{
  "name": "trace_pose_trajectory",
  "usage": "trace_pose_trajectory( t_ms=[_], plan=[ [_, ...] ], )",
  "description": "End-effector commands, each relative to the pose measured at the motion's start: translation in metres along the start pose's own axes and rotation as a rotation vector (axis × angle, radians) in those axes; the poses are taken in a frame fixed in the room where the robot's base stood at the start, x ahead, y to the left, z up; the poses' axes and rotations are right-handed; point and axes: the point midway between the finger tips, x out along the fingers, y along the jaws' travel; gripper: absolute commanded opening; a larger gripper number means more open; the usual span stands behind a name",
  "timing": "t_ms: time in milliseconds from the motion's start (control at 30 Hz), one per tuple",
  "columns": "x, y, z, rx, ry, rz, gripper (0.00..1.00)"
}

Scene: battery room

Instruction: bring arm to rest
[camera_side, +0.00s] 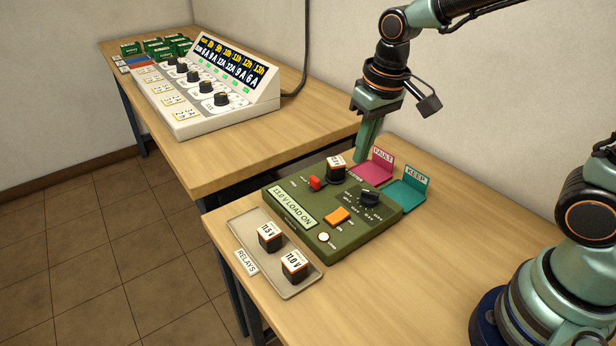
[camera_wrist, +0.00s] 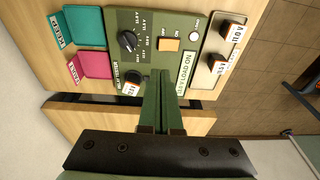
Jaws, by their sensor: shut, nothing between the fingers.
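My gripper (camera_side: 361,160) hangs over the back edge of the near table, behind the green relay tester (camera_side: 384,228), with its fingers together and empty. In the wrist view the closed fingers (camera_wrist: 161,84) point toward the tester (camera_wrist: 195,22). A relay (camera_side: 336,169) sits at the tester's back, close to my fingers but seemingly apart from them. In the wrist view its label (camera_wrist: 132,89) shows just left of the fingers. The tester's display reads "LOAD ON" and has a black knob (camera_side: 369,199), an orange switch (camera_side: 337,215) and a pale lamp (camera_side: 323,237).
A tray (camera_side: 284,234) marked RELAYS holds two relays. A pink FAULT pad (camera_side: 372,173) and a teal KEEP pad (camera_side: 402,194) look empty behind the tester. The far table carries a charger console (camera_side: 204,103) and several green boxes (camera_side: 154,43). A gap separates the tables.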

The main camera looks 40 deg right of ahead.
Motion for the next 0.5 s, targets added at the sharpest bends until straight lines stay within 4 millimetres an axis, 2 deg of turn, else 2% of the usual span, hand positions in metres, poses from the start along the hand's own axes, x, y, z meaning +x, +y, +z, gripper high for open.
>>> trace_pose_trajectory(
  t_ms=[33,200,333,500],
  plan=[
    [-0.013,0.007,0.005,0.003,0.039,-0.002,0.0],
    [-0.044,0.027,0.024,0.002,0.145,-0.001,0.0],
    [-0.06,0.04,0.041,-0.001,0.221,0.007,0.0],
    [-0.07,0.05,0.056,-0.005,0.291,0.019,0.0]
  ],
)
